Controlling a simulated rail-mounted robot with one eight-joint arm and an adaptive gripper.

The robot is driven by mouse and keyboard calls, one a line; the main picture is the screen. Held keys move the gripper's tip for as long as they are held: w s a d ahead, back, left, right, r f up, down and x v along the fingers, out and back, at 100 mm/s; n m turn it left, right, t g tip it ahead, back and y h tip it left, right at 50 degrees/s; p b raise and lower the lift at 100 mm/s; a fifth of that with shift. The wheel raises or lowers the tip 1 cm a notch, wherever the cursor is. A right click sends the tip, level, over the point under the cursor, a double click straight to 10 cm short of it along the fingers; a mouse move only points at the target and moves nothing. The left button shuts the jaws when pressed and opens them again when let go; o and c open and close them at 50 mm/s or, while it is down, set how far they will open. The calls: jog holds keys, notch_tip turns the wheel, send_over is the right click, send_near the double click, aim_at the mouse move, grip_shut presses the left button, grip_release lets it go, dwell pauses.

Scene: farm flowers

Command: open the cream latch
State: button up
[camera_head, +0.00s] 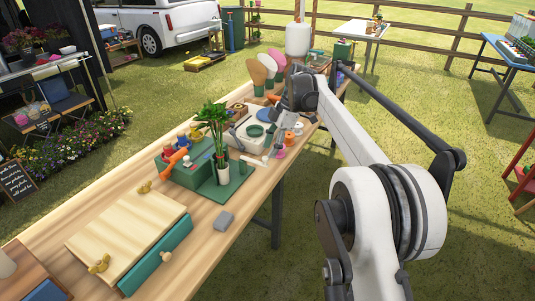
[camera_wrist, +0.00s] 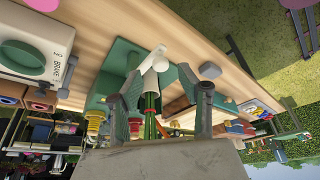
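My gripper (camera_wrist: 166,92) is open, its two fingers apart in the wrist view with nothing clasped between them. In the head view my gripper (camera_head: 276,132) is over the far half of the wooden table, near the cream box. That cream box (camera_head: 236,134) has a round green dial and a pale lever (camera_head: 254,161) at its near side. I cannot tell for certain which part is the cream latch. A potted plant (camera_head: 223,173) stands on a green base, and its pot (camera_wrist: 158,62) appears beyond my fingers.
A green box (camera_head: 185,170) with an orange handle stands beside the plant. A wooden-topped case (camera_head: 125,232) with brass fittings and a green front lies at the near end. A grey block (camera_head: 224,221) is by the front edge. Bare table lies around it.

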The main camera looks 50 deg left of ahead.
jog(key=v, duration=0.8)
jog(key=shift+w+r, duration=0.15)
jog(key=shift+r, duration=0.2)
